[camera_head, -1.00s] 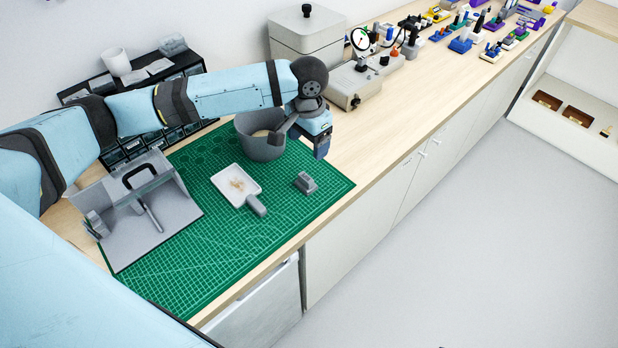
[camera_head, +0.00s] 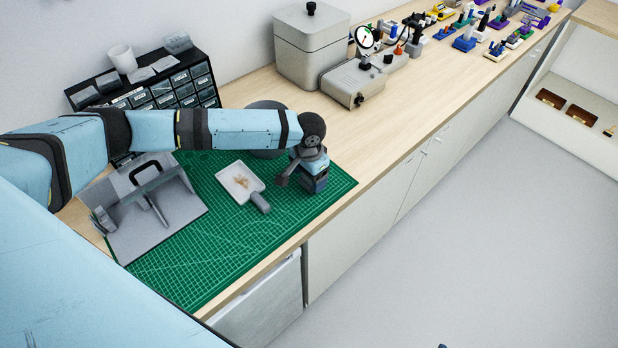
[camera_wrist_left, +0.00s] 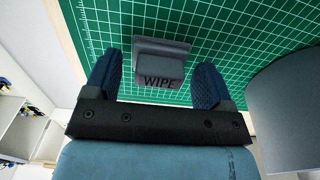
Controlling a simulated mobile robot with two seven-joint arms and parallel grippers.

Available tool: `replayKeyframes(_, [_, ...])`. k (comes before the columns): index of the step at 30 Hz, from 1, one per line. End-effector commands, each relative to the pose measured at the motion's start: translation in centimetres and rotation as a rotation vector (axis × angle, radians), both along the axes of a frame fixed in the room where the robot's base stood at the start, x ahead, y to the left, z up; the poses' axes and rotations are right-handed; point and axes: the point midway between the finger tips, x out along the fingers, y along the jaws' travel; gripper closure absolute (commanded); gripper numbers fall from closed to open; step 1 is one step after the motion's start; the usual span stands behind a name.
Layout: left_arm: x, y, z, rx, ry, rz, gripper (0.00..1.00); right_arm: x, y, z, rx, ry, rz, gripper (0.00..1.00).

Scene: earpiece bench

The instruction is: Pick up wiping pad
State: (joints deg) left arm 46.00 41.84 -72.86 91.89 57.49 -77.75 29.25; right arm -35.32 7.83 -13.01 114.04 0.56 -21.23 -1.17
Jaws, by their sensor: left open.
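The wiping pad (camera_wrist_left: 162,62) is a small grey block marked "WIPE" lying on the green cutting mat (camera_wrist_left: 232,30). In the left wrist view it sits between and just beyond the two blue fingertips of my left gripper (camera_wrist_left: 158,80). The fingers are apart, with a gap on each side of the pad. In the head view my left gripper (camera_head: 314,188) points down over the right part of the mat and hides the pad.
A grey bowl (camera_head: 268,105) stands behind my left arm and also shows at the right in the wrist view (camera_wrist_left: 290,115). A white scoop tray (camera_head: 241,183) with a grey handle lies left of the gripper. A grey stand (camera_head: 180,220) is further left.

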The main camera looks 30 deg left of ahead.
Motion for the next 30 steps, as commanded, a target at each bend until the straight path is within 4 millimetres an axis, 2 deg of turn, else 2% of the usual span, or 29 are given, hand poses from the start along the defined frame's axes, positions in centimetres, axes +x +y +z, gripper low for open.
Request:
replayKeyframes(7, [0.0, 0.0, -0.2, 0.000, -0.001, -0.001, 0.26, 0.0, 0.0, 0.0, 0.000, 0.000, 0.000, 0.57])
replayKeyframes(12, [0.0, 0.0, -0.1, 0.000, -0.001, -0.001, 0.65, 0.0, 0.0, 0.0, 0.000, 0.001, 0.001, 0.57])
replayKeyframes(13, [0.0, 0.0, -0.1, 0.000, -0.001, -0.001, 0.70, 0.0, 0.0, 0.0, 0.000, 0.001, 0.001, 0.57])
replayKeyframes(23, [0.1, 0.0, 0.1, -0.002, -0.002, -0.001, 0.70, -0.1, 0.2, 0.0, 0.002, 0.003, 0.002, 0.57])
replayKeyframes(26, [0.1, -0.1, 0.7, -0.002, -0.002, 0.000, 0.70, -0.1, 0.2, -0.1, 0.002, 0.003, 0.002, 0.57])
replayKeyframes(30, [0.1, -0.1, 2.5, -0.002, -0.003, -0.001, 0.70, -0.1, 0.2, -0.2, 0.002, 0.003, 0.002, 0.57])
